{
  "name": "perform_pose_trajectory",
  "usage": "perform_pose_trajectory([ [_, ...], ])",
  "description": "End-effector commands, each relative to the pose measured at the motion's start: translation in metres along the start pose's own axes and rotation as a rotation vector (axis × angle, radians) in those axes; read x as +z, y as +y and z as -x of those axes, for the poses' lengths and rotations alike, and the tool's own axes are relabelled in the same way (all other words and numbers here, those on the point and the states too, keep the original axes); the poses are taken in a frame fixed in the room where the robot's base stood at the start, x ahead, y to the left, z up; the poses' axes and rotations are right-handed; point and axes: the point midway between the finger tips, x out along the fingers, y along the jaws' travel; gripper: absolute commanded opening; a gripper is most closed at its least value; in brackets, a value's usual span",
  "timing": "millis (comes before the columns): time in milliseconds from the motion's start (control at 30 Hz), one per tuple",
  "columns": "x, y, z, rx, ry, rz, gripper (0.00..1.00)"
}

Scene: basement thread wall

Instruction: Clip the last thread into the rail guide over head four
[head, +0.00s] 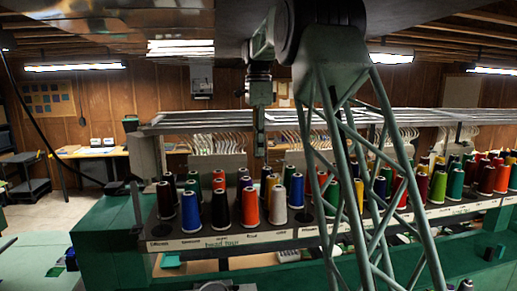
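My gripper (259,148) hangs pointing down in the middle of the head view, at the height of the long pale overhead rail (200,120). The gripper is small and dark here, and I cannot tell whether its fingers are open or shut or hold a thread. Below it, several thread cones stand in rows on a dark rack, among them a blue cone (190,212) and an orange cone (250,206). Single threads and the guide's clips are too fine to make out.
A green lattice structure crosses the right half and hides part of the rack and rail. A green cabinet (108,245) stands at the rack's left end. A yellow-topped table (92,152) stands at the far left. Pale floor (40,215) is open at the left.

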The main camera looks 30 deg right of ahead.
Motion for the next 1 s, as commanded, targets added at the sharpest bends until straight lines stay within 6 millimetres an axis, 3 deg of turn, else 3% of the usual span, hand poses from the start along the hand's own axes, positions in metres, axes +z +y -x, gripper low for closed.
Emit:
perform_pose_trajectory([
  [100,0.0,0.0,0.0,0.0,0.0,0.0,0.24],
  [767,0.0,-0.002,0.002,-0.006,0.0,0.0,0.24],
  [1000,0.0,-0.002,0.014,-0.009,0.0,0.0,0.24],
])
